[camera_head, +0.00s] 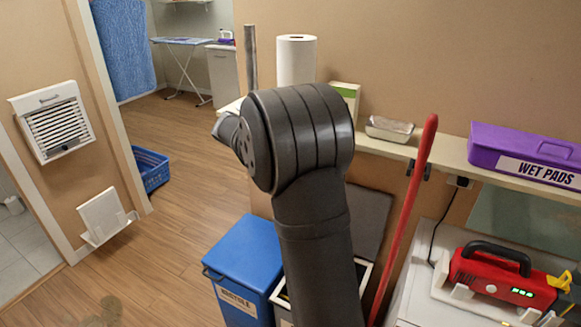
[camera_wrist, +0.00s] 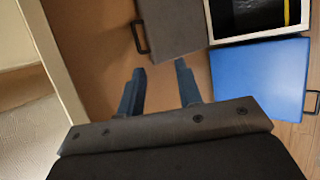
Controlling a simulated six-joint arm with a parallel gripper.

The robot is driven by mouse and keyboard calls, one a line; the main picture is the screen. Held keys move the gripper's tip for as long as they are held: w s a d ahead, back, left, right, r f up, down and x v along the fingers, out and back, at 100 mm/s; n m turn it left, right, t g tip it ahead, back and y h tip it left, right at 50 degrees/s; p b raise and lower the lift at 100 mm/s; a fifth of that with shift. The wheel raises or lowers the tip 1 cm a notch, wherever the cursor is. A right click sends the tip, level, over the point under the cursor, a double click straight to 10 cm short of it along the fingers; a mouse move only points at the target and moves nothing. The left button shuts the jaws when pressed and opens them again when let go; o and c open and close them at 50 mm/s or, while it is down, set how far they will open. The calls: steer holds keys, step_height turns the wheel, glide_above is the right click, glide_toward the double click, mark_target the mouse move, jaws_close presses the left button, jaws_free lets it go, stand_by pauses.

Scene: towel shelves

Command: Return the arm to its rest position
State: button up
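My arm fills the middle of the head view, with a thick black elbow joint raised in front of the shelf. My gripper (camera_wrist: 159,90) shows in the wrist view with its two blue-grey fingers apart and nothing between them. It is open and empty. In the head view the fingers are hidden behind my arm. Beyond the fingers in the wrist view are a grey lid (camera_wrist: 180,25), an open bin (camera_wrist: 262,18) with a dark inside, and a blue bin lid (camera_wrist: 262,82).
A shelf (camera_head: 440,156) behind my arm holds a paper towel roll (camera_head: 296,60), a foil tray (camera_head: 390,129) and a purple wet pads box (camera_head: 530,155). A blue bin (camera_head: 245,262) stands below. A red pole (camera_head: 405,215) leans at right, near a red device (camera_head: 500,277).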

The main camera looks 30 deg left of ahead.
steer(key=x, duration=1.7)
steer(key=shift+d, duration=0.15)
